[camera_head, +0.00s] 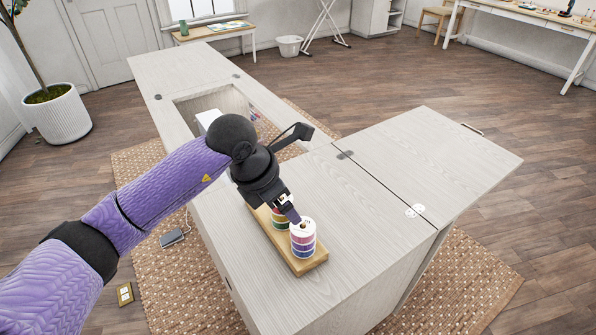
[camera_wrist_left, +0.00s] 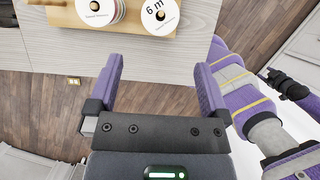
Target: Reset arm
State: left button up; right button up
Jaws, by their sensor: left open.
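My left arm reaches in from the left in the head view, and its gripper (camera_head: 289,210) points down at the spool stand on the cabinet top. In the left wrist view the two fingers of this gripper (camera_wrist_left: 160,78) are spread apart with nothing between them. A wooden stand (camera_head: 311,264) holds two stacks of coloured spools. The front stack (camera_head: 303,243) is in plain sight just below the gripper; the rear stack (camera_head: 279,222) is partly hidden by it. Both stacks show at the top of the left wrist view, ahead of the fingertips.
The pale wood cabinet (camera_head: 300,290) has an open recess behind my wrist, with a black arm-like part (camera_head: 290,138) over its edge. A hinged leaf (camera_head: 430,160) extends right and is clear. A potted plant (camera_head: 58,115) stands at left. A woven rug (camera_head: 455,280) lies below.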

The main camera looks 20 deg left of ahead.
pick_arm(q)
jog(key=s+d+h, duration=0.2)
jog(key=d+h, duration=0.4)
jog(key=d, duration=0.4)
jog(key=s+d+r+n+t+h, duration=0.2)
jog(key=d+r+n+t+h, duration=0.3)
jog(key=r+n+t+h, duration=0.45)
jog(key=w+a+r+n+t+y, duration=0.15)
jog(key=a+n+t+y, duration=0.45)
jog(key=n, duration=0.6)
jog(key=s+a+f+n+g+y, duration=0.25)
jog(key=a+f+n+y, duration=0.65)
jog(key=n+y, duration=0.55)
jog(key=s+d+f+n+g+h, duration=0.15)
jog(key=s+f+n+g, duration=0.45)
jog(key=s+f+g, duration=1)
jog(key=s+f+t, duration=0.1)
jog(key=s+f, duration=0.2)
jog(key=f, duration=0.5)
jog(key=s+f, duration=0.3)
jog(key=f, duration=0.5)
jog(key=s+a+f+m+g, duration=0.1)
jog(key=s+a+f, duration=0.3)
jog(key=s+f, duration=0.6)
jog(key=s, duration=0.3)
jog(key=shift+s+f, duration=0.3)
jog(key=shift+f, duration=0.1)
